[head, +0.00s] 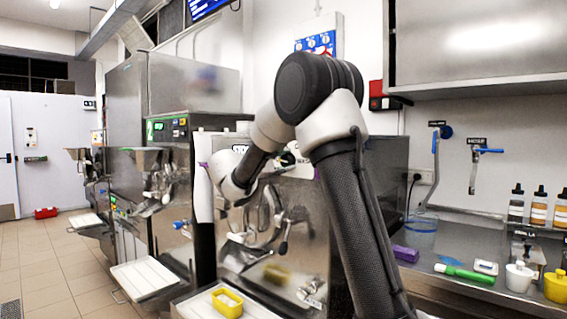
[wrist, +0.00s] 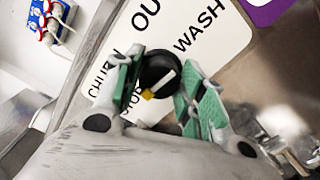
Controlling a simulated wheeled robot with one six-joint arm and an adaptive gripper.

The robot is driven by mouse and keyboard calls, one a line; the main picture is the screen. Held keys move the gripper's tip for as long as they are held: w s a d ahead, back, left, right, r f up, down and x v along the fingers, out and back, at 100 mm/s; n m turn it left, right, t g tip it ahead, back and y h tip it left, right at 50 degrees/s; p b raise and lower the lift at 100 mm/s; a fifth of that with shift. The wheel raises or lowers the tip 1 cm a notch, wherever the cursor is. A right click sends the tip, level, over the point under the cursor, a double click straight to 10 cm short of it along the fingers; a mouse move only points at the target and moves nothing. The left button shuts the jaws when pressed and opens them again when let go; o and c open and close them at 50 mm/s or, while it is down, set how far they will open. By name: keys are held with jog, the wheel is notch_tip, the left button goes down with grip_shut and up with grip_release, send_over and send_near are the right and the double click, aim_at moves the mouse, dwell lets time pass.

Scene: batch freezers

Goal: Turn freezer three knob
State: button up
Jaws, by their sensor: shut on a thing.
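The freezer knob (wrist: 158,72) is round and black with a white pointer line, in the upper middle of the wrist view. It sits on a white label plate (wrist: 202,58) with the words CHURN, OUT, WASH and a partly hidden STOP. My gripper (wrist: 162,88) has its green-padded fingers on both sides of the knob and is shut on it. A small yellow piece shows at the knob's lower edge. In the head view my arm reaches to the steel freezer front (head: 258,200); the knob is not clear there.
A yellow tub (head: 227,303) stands on a white tray below the freezer spout. Another freezer, marked 2 (head: 170,128), stands to the left. A steel counter on the right holds several bottles, a purple block (head: 405,253) and a green-handled tool (head: 464,273).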

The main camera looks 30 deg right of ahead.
jog(key=shift+n, duration=0.6)
jog(key=o, duration=1)
jog(key=v, duration=1.2)
jog(key=shift+w+n, duration=0.1)
jog(key=shift+n, duration=0.2)
